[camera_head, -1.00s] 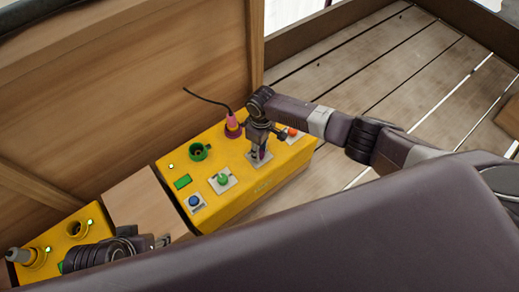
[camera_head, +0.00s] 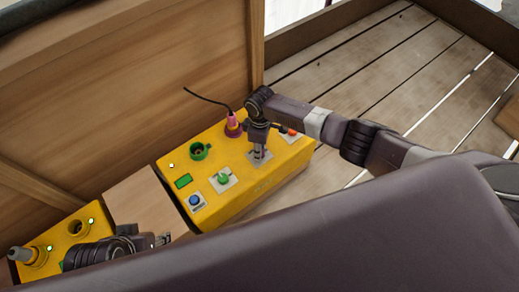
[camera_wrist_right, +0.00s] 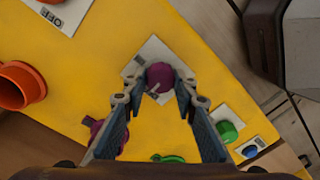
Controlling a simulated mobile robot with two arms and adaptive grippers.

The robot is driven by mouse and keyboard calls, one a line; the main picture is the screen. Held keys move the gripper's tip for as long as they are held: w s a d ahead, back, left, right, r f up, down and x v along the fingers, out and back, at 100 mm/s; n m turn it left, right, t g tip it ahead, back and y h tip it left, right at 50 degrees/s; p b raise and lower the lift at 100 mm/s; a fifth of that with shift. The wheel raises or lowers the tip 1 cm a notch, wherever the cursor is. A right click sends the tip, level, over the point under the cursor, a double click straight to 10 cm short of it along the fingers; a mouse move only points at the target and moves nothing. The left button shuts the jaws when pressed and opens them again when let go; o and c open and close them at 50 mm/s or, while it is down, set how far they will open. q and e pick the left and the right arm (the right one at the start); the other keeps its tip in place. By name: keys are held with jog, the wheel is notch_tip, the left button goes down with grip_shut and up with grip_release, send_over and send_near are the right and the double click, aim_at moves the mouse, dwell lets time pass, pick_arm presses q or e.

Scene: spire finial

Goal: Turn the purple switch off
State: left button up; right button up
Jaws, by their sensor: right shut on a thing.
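The purple switch (camera_wrist_right: 159,76) has a round knob on a pale labelled plate on top of the yellow box (camera_head: 240,195). In the right wrist view, my right gripper (camera_wrist_right: 158,88) has its fingertips on both sides of the knob and is shut on it. In the head view, the right gripper (camera_head: 260,153) points down at the switch plate and mostly hides the knob. The label by the knob is not readable. My left gripper (camera_head: 162,240) is low at the left, away from the switch; its opening is unclear.
A green switch (camera_head: 223,179), a blue button (camera_head: 195,201) and an orange switch (camera_head: 291,131) are on the same box. A green socket (camera_head: 199,151) and a pink plug (camera_head: 233,121) with a black cable stand behind. A wooden wall (camera_head: 120,90) rises behind the box.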

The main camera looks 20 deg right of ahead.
jog(key=o, duration=1.2)
jog(key=shift+c, duration=0.2)
notch_tip(320, 180, up, 12)
jog(key=shift+w, duration=0.25)
jog(key=shift+d, duration=0.1)
